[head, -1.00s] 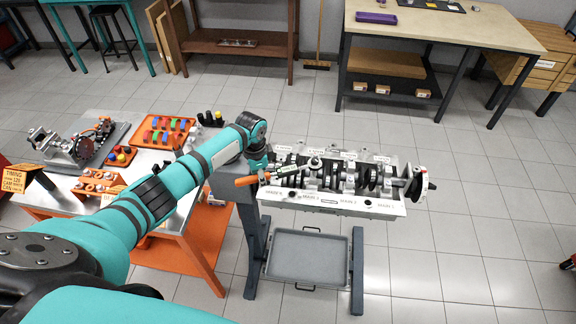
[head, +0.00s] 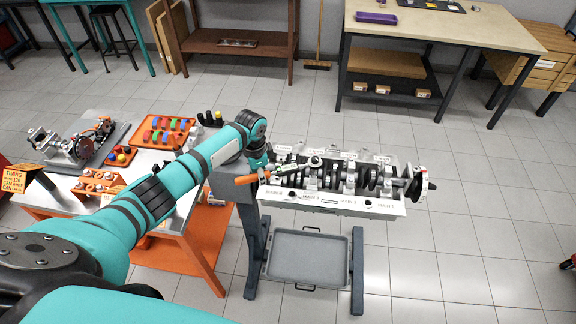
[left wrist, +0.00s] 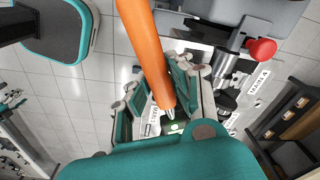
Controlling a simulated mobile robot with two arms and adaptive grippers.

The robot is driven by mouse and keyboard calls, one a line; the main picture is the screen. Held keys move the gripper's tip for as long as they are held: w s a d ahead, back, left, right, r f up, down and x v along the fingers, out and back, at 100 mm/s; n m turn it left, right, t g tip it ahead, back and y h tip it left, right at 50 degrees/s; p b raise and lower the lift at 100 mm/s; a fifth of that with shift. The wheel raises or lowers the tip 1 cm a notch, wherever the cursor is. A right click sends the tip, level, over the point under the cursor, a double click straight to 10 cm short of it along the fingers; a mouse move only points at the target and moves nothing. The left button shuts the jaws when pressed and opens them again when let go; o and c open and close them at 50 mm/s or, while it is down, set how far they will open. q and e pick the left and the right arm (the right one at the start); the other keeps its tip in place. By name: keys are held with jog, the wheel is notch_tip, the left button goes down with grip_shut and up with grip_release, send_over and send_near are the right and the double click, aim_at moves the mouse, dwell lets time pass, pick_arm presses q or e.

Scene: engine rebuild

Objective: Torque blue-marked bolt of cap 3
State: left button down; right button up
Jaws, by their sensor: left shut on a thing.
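The engine block (head: 330,203) lies on a stand with its crankshaft and bearing caps facing up. Labels run along its near side. A torque wrench with an orange handle (head: 246,180) lies across the left part of the block, its round head (head: 315,162) over the cap row. My left gripper (head: 264,167) is shut on the wrench at the block's left end. In the left wrist view the orange handle (left wrist: 148,50) passes between the fingers (left wrist: 165,92). A blue bolt mark is too small to tell. I cannot tell whether the wrench sits on a bolt. My right gripper is out of view.
A grey tray (head: 305,256) sits low in the stand. At left, a metal-topped table (head: 62,191) carries an orange tray (head: 139,141) with coloured parts and a fixture. A red knob (left wrist: 262,50) shows beside the block in the left wrist view.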

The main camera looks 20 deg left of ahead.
pick_arm(q)
jog(key=shift+r, duration=0.75)
dwell(1.0)
jog(key=shift+r, duration=1.4)
